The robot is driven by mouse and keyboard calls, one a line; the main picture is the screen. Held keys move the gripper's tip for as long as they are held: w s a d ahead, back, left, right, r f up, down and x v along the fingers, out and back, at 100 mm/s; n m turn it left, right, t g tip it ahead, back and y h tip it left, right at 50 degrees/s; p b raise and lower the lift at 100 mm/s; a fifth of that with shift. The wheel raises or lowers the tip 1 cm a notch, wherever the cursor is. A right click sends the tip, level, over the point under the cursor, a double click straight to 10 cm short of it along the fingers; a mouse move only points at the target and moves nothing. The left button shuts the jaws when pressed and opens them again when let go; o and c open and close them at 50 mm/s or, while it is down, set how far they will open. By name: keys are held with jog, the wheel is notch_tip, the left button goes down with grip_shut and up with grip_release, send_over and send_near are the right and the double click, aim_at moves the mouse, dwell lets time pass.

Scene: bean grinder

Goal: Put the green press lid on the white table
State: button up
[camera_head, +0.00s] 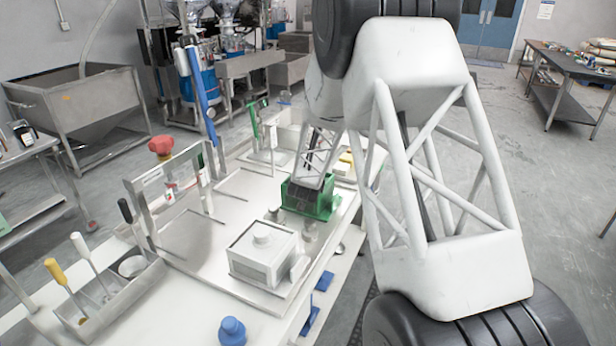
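A green box-like part (322,209), which looks like the green press or its lid, sits on the white table (180,312) near the middle of the view. My arm reaches down from the upper right, and my gripper (310,184) is at the top of this green part. The fingertips are hidden or too small to make out, so I cannot tell whether they touch or hold it. I also cannot tell where a lid ends and a base begins.
A white press (262,262) with a round knob stands in front of the green part. A metal stand with a red knob (161,145), a tool holder (108,297) and a blue knobbed piece (232,331) are to the left and front. Bare table lies around the front left.

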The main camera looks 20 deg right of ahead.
jog(key=shift+f, duration=0.25)
jog(key=o, duration=1)
jog(key=shift+v, duration=3.9)
jog(key=shift+d+f, duration=0.1)
